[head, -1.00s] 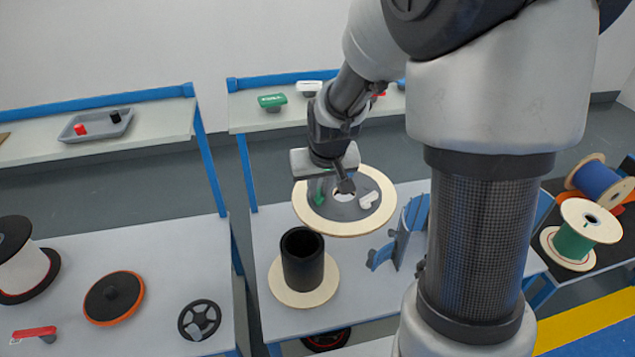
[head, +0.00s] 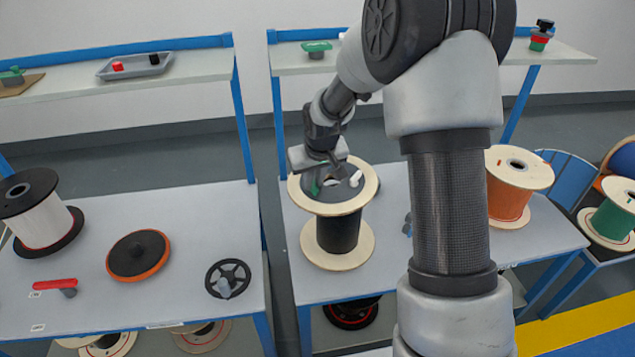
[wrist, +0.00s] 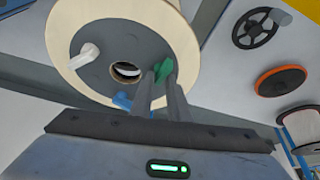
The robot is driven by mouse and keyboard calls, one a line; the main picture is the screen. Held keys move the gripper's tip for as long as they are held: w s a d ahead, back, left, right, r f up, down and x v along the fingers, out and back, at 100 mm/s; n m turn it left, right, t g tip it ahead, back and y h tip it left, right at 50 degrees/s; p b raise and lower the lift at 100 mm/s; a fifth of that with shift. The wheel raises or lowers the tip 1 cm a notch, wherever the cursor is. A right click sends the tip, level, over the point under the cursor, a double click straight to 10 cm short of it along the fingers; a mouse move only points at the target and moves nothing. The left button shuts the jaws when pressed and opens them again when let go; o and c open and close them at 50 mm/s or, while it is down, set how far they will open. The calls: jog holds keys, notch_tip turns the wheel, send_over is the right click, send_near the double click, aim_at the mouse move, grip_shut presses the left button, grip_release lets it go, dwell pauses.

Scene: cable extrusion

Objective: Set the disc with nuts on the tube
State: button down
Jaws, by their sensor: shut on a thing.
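The disc with nuts (head: 369,186) is a pale wooden ring with a grey centre and a middle hole. It lies roughly level directly over the black tube (head: 338,236), whose top it hides. I cannot tell whether disc and tube touch. The tube stands upright on a pale round base flange (head: 352,262). The disc also shows in the wrist view (wrist: 62,68), with a white nut (wrist: 88,54), a green nut (wrist: 165,64) and a blue nut (wrist: 122,101). My gripper (wrist: 161,76) is shut on the green nut, above the disc.
An orange spool (head: 508,190) stands right of my arm on the same table. The left table holds a white spool (head: 42,220), an orange-rimmed disc (head: 139,255) and a black handwheel (head: 228,278). A shelf with a grey tray (head: 135,67) runs behind.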

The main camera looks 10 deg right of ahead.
aim_at(314, 196)
jog(key=shift+f+b, duration=1.75)
jog(key=shift+f, duration=1.1)
jog(key=shift+s+f, duration=0.15)
jog(key=shift+s, duration=0.05)
jog(key=shift+d, duration=0.1)
